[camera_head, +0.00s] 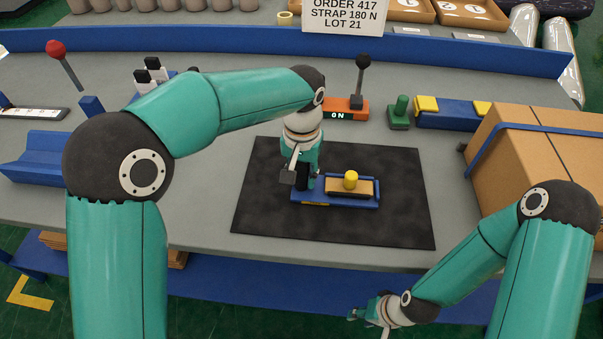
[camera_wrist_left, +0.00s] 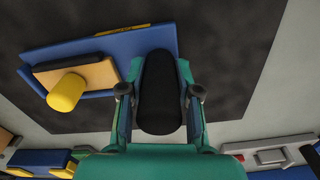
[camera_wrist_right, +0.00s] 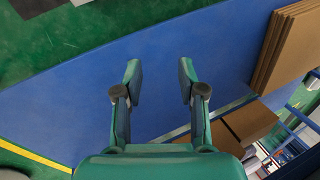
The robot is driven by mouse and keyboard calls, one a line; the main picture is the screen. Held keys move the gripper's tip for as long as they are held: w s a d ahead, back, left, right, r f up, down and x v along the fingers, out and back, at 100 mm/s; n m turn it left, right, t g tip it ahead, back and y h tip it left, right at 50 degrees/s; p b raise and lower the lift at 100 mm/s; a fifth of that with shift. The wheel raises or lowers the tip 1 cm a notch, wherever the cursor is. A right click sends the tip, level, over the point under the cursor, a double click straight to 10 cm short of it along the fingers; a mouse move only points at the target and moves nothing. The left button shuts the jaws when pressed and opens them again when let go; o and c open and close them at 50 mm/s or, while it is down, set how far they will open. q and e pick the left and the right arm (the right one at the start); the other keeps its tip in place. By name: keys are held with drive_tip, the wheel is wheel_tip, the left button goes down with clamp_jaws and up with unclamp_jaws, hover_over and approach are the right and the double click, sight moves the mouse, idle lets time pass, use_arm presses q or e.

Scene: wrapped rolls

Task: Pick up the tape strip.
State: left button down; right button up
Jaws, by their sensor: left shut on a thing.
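My left gripper (camera_head: 305,178) points down at the left end of a blue base (camera_head: 342,203) on the dark mat (camera_head: 395,225). In the left wrist view its fingers (camera_wrist_left: 160,105) are shut on a black rounded piece (camera_wrist_left: 160,80), which is at the end of the blue base. A tan block (camera_head: 340,187) with a yellow knob (camera_head: 351,180) sits on this base. A thin yellow strip (camera_head: 315,204) shows on the base's front edge; I cannot tell whether it is the tape strip. My right gripper (camera_wrist_right: 159,85) is open and empty, low before the table's front edge.
A strapped cardboard box (camera_head: 530,150) stands at the right. Behind the mat are an orange switch block (camera_head: 345,112) with a black lever and a green stamp-like piece (camera_head: 400,112). A blue trough (camera_head: 40,160) lies at the left. The mat's right part is clear.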

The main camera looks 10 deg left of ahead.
idle(0.4)
drive_tip(key=shift+o, duration=1.8)
drive_tip(key=shift+a+r, duration=0.1)
drive_tip(key=shift+r, duration=0.05)
drive_tip(key=s+a+r+g, duration=0.2)
drive_tip(key=a+r, duration=0.2)
drive_tip(key=r, duration=0.2)
wheel_tip(320, 180, up, 33)
drive_tip(key=n+t+h, duration=0.3)
drive_tip(key=n+t, duration=0.1)
hover_over(352, 175)
drive_tip(key=s, duration=0.2)
drive_tip(key=shift+t, duration=0.3)
drive_tip(key=x, duration=0.7)
drive_tip(key=d+x, duration=0.1)
drive_tip(key=x, duration=0.2)
drive_tip(key=shift+s+f, duration=0.3)
drive_tip(key=shift+f, duration=0.1)
